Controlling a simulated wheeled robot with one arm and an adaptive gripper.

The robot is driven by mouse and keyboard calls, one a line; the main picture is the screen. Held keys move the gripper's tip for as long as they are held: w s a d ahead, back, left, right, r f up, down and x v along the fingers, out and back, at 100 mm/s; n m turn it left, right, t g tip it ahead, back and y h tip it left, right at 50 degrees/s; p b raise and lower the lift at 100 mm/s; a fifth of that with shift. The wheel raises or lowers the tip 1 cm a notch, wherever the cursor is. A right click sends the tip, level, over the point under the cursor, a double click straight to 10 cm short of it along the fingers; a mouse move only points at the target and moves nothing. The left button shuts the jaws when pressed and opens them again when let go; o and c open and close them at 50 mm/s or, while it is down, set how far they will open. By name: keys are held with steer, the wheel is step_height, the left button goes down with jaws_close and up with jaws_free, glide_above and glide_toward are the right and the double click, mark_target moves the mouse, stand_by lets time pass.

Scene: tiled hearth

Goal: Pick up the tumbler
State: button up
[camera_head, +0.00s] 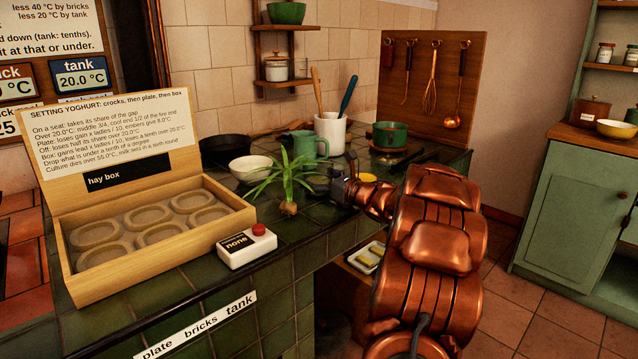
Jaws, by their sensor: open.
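My gripper (342,184) is at the end of my copper arm, low over the green tiled counter, right of the spiky plant. It is open; its fingers are small and dark here, and I see nothing held in it. A small, glassy vessel (319,184) stands just left of the fingers, partly behind the plant's leaves. It may be the tumbler, but it is too small and covered to be sure. I cannot tell whether the fingers touch it.
The plant (288,185), white bowl (249,169), green jug (304,147), white utensil crock (331,136) and green pot (390,136) crowd the counter. The open hay box (150,275) and red-buttoned box (246,250) stand at front left. A tray (367,258) lies below the counter.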

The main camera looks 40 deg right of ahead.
mark_target(326, 170)
steer(key=c, duration=1.4)
steer(key=shift+o, duration=0.2)
steer(key=shift+r, duration=1.95)
steer(key=shift+s+a+f, duration=0.1)
steer(key=shift+s+a, duration=0.35)
steer(key=shift+s, duration=0.1)
steer(key=s+a, duration=0.3)
steer(key=s+a+r, duration=0.1)
steer(key=s+a, duration=0.2)
steer(key=s, duration=0.1)
steer(key=s+a, duration=0.3)
steer(key=a, duration=0.1)
steer(key=shift+s+a+r, duration=0.1)
steer(key=shift+s+r, duration=0.1)
steer(key=shift+s, duration=0.05)
